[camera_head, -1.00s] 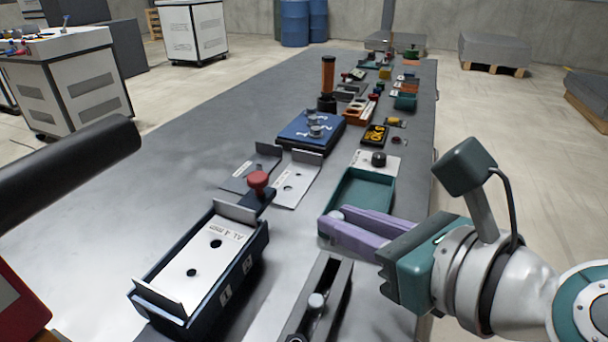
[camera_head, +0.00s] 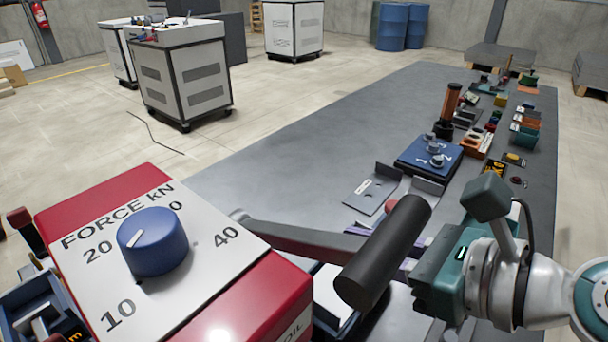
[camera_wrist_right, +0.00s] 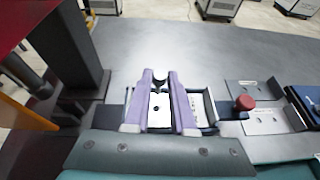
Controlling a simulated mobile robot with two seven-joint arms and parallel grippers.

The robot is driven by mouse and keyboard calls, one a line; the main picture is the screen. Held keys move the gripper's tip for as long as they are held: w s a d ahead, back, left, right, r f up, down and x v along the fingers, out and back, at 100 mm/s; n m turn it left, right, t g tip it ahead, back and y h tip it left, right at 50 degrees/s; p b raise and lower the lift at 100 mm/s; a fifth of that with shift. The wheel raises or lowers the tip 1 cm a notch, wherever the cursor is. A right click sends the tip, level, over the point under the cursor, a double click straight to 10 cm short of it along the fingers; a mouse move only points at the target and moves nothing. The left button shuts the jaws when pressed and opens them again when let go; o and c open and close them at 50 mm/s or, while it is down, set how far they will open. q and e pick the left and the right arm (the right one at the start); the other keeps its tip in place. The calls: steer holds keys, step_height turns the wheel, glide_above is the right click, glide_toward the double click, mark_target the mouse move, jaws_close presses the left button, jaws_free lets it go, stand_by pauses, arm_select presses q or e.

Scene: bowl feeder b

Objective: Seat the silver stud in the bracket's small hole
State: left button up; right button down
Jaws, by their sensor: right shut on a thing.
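My right gripper (camera_wrist_right: 159,78) shows in the right wrist view with its purple fingers brought together at the tips on a small round piece, apparently the silver stud (camera_wrist_right: 159,73); dark shade makes its shape hard to tell. The white bracket plate (camera_wrist_right: 157,112) shows beyond and between the fingers, with a dark hole in it. I cannot tell whether the stud touches it. In the head view the black lever grip hides the fingertips, and the red press hides most of the bracket, leaving a white strip (camera_head: 328,292). My left gripper is not in view.
The red press box (camera_head: 180,265) with a blue dial (camera_head: 153,241) fills the front left; its black lever grip (camera_head: 384,252) crosses before my right gripper. A blue block (camera_head: 425,160) with silver knobs stands farther back. A red knob (camera_wrist_right: 246,103) lies right of the bracket. The table's left half is clear.

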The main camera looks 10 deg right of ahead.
steer(key=shift+d, duration=0.1)
step_height(320, 180, down, 4)
steer(key=b, duration=0.3)
steer(key=shift+f, duration=0.25)
stand_by(0.4)
stand_by(0.8)
steer(key=shift+f+b, duration=0.45)
steer(key=shift+f, duration=0.1)
stand_by(0.3)
steer(key=shift+f+b, duration=1.05)
steer(key=shift+f, duration=0.1)
